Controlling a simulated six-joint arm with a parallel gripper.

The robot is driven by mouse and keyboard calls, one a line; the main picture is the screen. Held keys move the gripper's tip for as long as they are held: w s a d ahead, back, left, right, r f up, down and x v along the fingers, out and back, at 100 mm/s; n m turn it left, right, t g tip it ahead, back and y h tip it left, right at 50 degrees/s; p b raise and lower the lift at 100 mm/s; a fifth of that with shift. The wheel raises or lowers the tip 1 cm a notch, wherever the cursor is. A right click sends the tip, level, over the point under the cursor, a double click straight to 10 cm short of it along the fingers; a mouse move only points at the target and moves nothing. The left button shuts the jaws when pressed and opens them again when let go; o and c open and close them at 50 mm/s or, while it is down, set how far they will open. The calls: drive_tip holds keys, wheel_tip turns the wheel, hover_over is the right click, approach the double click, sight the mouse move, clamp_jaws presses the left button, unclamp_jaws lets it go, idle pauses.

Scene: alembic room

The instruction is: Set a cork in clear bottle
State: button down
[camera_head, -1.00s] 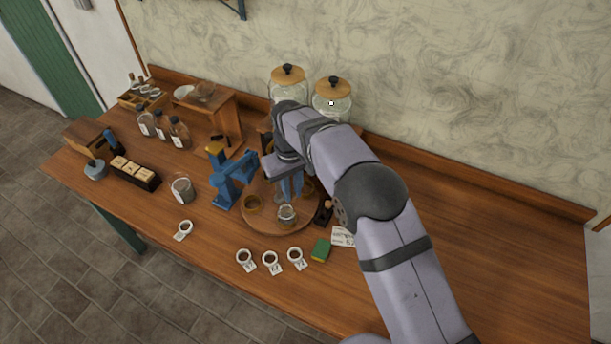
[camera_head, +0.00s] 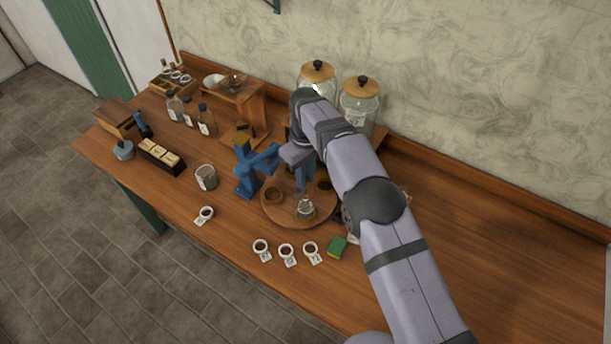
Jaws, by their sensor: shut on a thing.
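A small clear bottle (camera_head: 305,210) stands upright on the near part of a round wooden turntable (camera_head: 287,216). My gripper (camera_head: 303,189) points down just above and behind the bottle's neck as seen here. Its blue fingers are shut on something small. The held thing is too small and hidden to make out; it may be a cork. I cannot tell whether it touches the bottle's mouth.
A blue press (camera_head: 248,170) stands close left of my gripper. Tall lidded jars (camera_head: 359,105) stand behind my arm. White ring tags (camera_head: 287,250) and a green sponge (camera_head: 337,247) lie in front. The table's right side is clear.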

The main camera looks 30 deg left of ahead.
drive_tip(key=shift+f, duration=0.2)
drive_tip(key=shift+f+b, duration=1.5)
drive_tip(key=shift+f, duration=0.6)
drive_tip(key=shift+f+b, duration=0.65)
drive_tip(key=shift+f, duration=0.4)
idle(1.2)
drive_tip(key=c, duration=1.2)
unclamp_jaws()
drive_tip(key=shift+r, duration=0.15)
drive_tip(key=shift+r+p, duration=2.3)
drive_tip(key=shift+r, duration=1.1)
